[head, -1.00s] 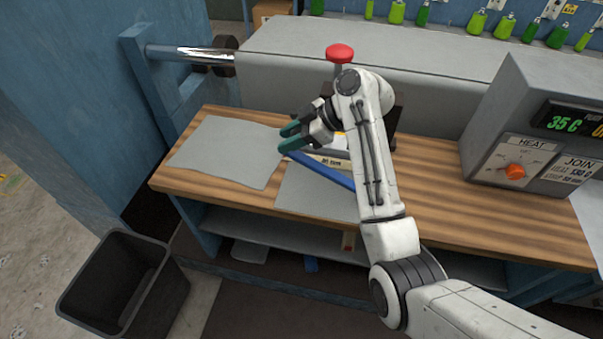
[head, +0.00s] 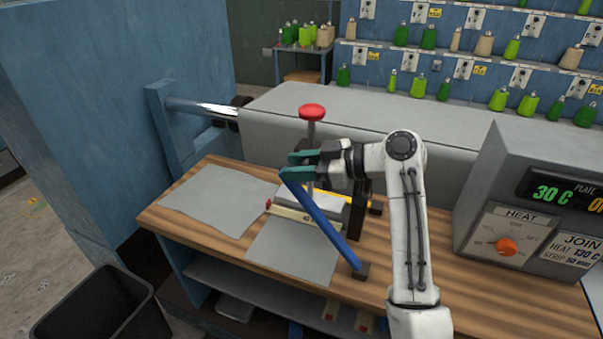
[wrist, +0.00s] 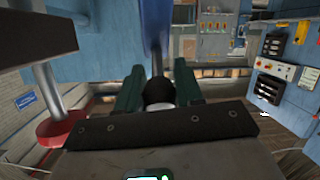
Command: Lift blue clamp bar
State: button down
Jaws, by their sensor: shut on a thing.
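The blue clamp bar (head: 322,226) slants in the head view, its upper left end raised and its lower right end at a small dark block on the bench. My gripper (head: 293,167), with green fingers, is shut on the raised end. In the wrist view the blue bar (wrist: 156,22) runs up between the fingers (wrist: 158,90). A dark round piece sits between them there; I cannot tell what it is. Below the bar, a grey sheet (head: 285,258) and a pale labelled strip (head: 290,215) lie on the bench.
A second grey sheet (head: 215,200) lies left on the wooden bench (head: 415,275). A red knob (head: 312,112) stands on a post just behind my gripper. A heater box (head: 535,190) reading 30 C stands right. A black bin (head: 105,310) is on the floor at left.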

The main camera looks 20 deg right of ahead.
jog(key=s+d+r+t+y+b, duration=0.1)
jog(key=s+d+r+b, duration=0.1)
jog(key=s+d, duration=0.3)
jog(key=d+r, duration=0.1)
jog(key=d, duration=0.2)
jog(key=shift+s+d+r+y+b, duration=0.15)
jog(key=shift+s+r+y+b, duration=0.15)
jog(key=shift+s+r+y, duration=0.1)
jog(key=c, duration=1.1)
grip_release()
jog(key=shift+d, duration=0.1)
jog(key=shift+o, duration=0.7)
jog(key=shift+s+d+r, duration=0.1)
jog(key=shift+s+d, duration=0.05)
jog(key=shift+o, duration=0.8)
jog(key=f+b+v, duration=0.1)
jog(key=b+v, duration=0.1)
jog(key=v, duration=0.8)
jog(key=shift+s+d+r+b, duration=0.15)
jog(key=shift+s+r+b, duration=0.05)
jog(key=shift+r+b, duration=0.2)
